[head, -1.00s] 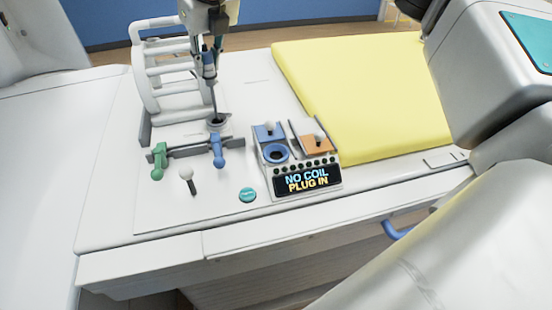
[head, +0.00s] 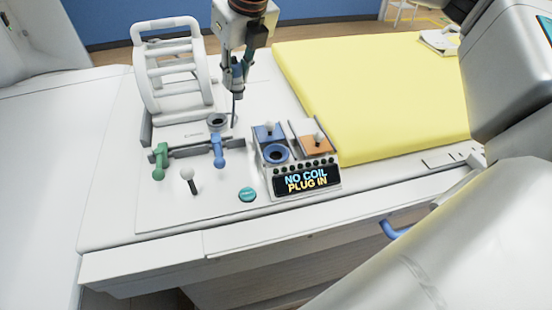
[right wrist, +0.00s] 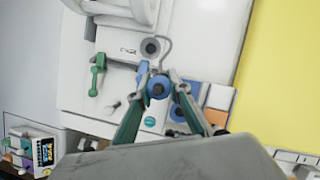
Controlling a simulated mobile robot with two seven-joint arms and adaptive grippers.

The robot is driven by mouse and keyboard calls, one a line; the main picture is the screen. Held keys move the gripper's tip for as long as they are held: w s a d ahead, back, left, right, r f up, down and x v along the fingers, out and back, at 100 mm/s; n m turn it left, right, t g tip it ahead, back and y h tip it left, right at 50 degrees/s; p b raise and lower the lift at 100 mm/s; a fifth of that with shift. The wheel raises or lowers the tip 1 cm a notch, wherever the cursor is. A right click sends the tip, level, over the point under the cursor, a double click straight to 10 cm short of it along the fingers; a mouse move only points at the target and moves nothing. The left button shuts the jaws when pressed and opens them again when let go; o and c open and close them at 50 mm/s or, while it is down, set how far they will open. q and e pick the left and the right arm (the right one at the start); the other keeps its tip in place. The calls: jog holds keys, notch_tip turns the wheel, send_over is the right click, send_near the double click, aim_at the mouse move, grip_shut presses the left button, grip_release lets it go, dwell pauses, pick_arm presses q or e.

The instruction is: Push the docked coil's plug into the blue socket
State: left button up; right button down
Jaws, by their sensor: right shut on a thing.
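The white coil (head: 170,70), a frame with rungs, stands in its grey dock at the back left. My right gripper (head: 236,82) is shut on the blue plug, which shows between its fingertips in the right wrist view (right wrist: 158,88). A thin grey cable (head: 234,110) hangs below the gripper near the dock's dark ring (head: 218,121). The plug is in the air, left of and above the blue socket (head: 276,154), an open ring on the console. The console display (head: 307,180) reads "NO COIL PLUG IN". My left gripper is not in view.
A green lever (head: 160,162), a blue lever (head: 218,150), a white-knobbed lever (head: 189,181) and a teal button (head: 247,195) are in front. A yellow pad (head: 380,95) lies at right.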

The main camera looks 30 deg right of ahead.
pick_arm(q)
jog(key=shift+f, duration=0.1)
pick_arm(e)
jog(key=s+d, duration=0.3)
jog(key=s, duration=0.7)
jog(key=shift+d, duration=0.4)
jog(key=shift+s, duration=0.1)
